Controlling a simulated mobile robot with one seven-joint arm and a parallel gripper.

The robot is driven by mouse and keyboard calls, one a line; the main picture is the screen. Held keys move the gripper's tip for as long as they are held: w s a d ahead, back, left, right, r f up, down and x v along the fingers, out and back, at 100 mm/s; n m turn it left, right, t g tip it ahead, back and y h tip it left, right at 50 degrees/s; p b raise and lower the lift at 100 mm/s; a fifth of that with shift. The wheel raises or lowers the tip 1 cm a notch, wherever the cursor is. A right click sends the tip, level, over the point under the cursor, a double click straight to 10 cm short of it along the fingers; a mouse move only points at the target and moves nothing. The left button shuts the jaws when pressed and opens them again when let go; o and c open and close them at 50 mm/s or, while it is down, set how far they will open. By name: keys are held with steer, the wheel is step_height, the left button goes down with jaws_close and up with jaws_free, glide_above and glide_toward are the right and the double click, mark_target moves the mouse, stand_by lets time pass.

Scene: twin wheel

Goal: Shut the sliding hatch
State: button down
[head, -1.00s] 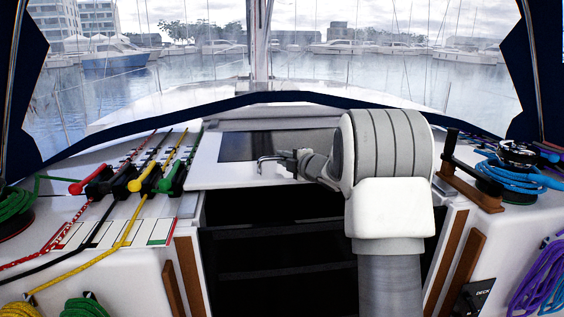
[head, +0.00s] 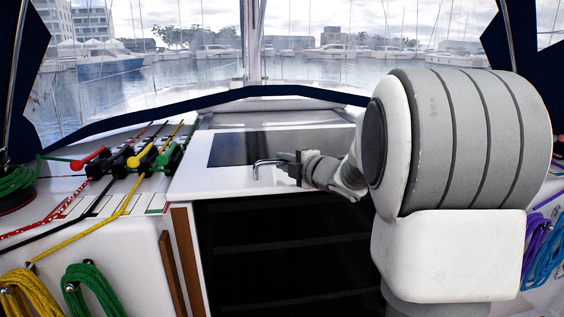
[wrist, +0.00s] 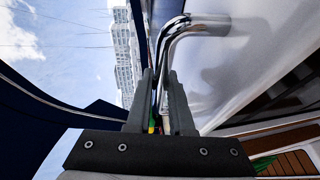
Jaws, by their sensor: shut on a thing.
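The sliding hatch (head: 187,182) is a white panel with a dark window (head: 235,147), on the cabin top in the head view. Its near edge lies above the dark companionway opening (head: 270,245), whose front is open with steps inside. A bent chrome handle (head: 264,162) stands on the hatch. My gripper (head: 289,160) is at the handle, reaching in from the right, and is shut on it. In the wrist view, the handle (wrist: 185,35) runs down between the fingers of my gripper (wrist: 160,85). The exact contact is partly hidden by the fingers.
Red, black, yellow and green rope clutches (head: 128,160) stand left of the hatch. Coiled yellow rope (head: 28,290) and green rope (head: 92,290) hang at lower left; purple rope (head: 537,240) hangs at right. My arm hides most of the right side.

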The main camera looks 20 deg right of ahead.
steer(key=shift+s+a, duration=0.1)
steer(key=shift+s, duration=0.45)
steer(key=shift+f, duration=0.15)
steer(key=c, duration=0.8)
jaws_free()
steer(key=shift+s, duration=0.15)
steer(key=p+v, duration=0.3)
steer(key=v, duration=1.4)
steer(key=shift+s+r, duration=0.15)
steer(key=shift+r, duration=0.15)
